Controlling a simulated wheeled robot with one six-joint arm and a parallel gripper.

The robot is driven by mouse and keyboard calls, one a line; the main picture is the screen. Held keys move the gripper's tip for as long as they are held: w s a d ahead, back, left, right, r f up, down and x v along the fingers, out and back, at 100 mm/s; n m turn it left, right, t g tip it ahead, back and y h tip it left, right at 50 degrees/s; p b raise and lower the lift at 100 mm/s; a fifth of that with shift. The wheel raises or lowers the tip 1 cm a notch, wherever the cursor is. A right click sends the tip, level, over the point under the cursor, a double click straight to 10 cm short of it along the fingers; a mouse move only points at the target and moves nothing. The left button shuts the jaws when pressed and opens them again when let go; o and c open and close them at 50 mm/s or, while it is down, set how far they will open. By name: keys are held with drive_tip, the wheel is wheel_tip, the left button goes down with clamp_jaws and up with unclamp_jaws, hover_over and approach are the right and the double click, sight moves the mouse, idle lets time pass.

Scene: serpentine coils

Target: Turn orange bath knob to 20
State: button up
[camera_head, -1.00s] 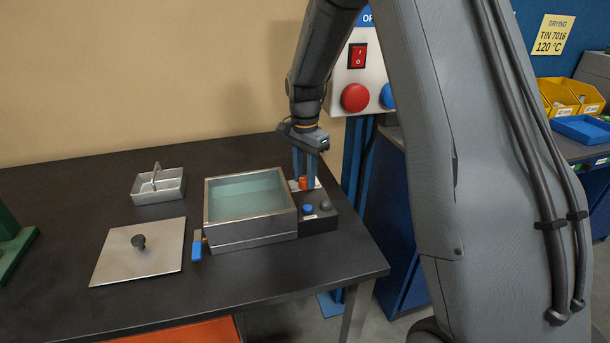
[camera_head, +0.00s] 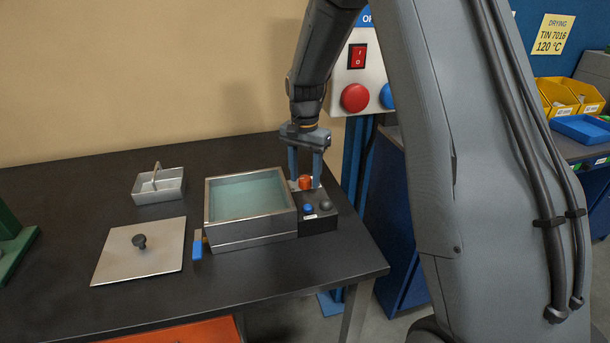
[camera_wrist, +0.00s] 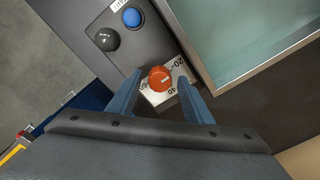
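The orange bath knob (camera_head: 305,182) stands on the dark control box at the right end of the bath. In the wrist view the knob (camera_wrist: 160,78) sits over a white dial plate (camera_wrist: 155,98) with 20, 40 and 60 printed on it. A pale mark shows on the knob's right side, facing roughly between 20 and 40; its exact reading is hard to tell. My gripper (camera_wrist: 160,77) points down with its two blue fingers on either side of the knob. It is open, with a gap visible between each finger and the knob.
A blue button (camera_wrist: 132,17) and a dark grey knob (camera_wrist: 106,39) share the control box. The water bath (camera_head: 250,241) stands beside it. A lid with a black knob (camera_head: 120,262) and a metal basket (camera_head: 145,197) lie left. A post with a red button (camera_head: 355,97) rises behind.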

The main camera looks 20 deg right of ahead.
sight(305, 178)
drive_tip(key=shift+r+b, duration=1.05)
drive_tip(key=shift+r, duration=2.85)
